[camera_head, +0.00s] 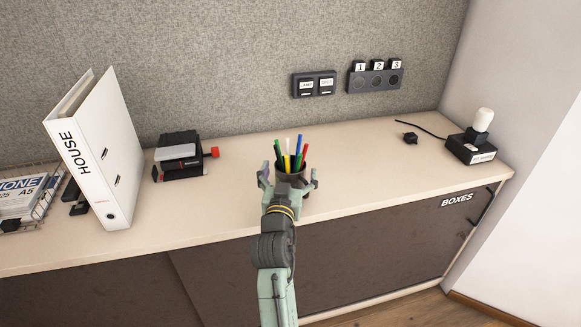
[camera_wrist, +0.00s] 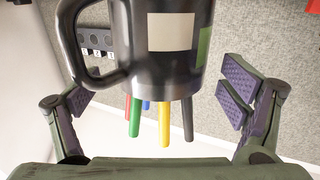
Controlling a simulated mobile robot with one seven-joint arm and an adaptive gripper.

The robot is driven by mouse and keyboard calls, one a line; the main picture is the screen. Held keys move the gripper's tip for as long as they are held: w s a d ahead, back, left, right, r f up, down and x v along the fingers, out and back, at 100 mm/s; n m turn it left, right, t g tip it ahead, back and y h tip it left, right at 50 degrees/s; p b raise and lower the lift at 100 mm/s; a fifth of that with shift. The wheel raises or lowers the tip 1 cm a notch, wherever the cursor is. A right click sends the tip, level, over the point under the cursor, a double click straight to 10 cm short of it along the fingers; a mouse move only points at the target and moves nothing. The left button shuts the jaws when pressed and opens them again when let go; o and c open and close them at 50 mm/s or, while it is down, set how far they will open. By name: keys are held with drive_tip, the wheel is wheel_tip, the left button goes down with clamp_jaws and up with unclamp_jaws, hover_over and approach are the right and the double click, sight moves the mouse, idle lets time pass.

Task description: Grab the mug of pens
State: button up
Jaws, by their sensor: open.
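The dark mug (camera_head: 291,169) holds several coloured pens (camera_head: 289,149) and stands on the cabinet top, partly hidden behind my gripper (camera_head: 289,178). In the wrist view, which is upside down, the black mug (camera_wrist: 170,45) fills the upper middle, with a pale label on its side and its handle at the left. The pens (camera_wrist: 163,122) point down there. My gripper (camera_wrist: 157,95) is open, with one padded finger on each side of the mug's line. Gaps show between both pads and the mug.
A white HOUSE binder (camera_head: 98,150) and a black-and-grey device (camera_head: 180,156) with a red knob stand to the left. Switch panels (camera_head: 375,76) hang on the back panel. A black socket box (camera_head: 471,147) sits far right.

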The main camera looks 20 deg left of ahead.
drive_tip(key=shift+x, duration=1.25)
drive_tip(key=shift+c, duration=0.5)
drive_tip(key=c, duration=1.5)
drive_tip(key=shift+r, duration=0.1)
drive_tip(key=shift+c, duration=0.3)
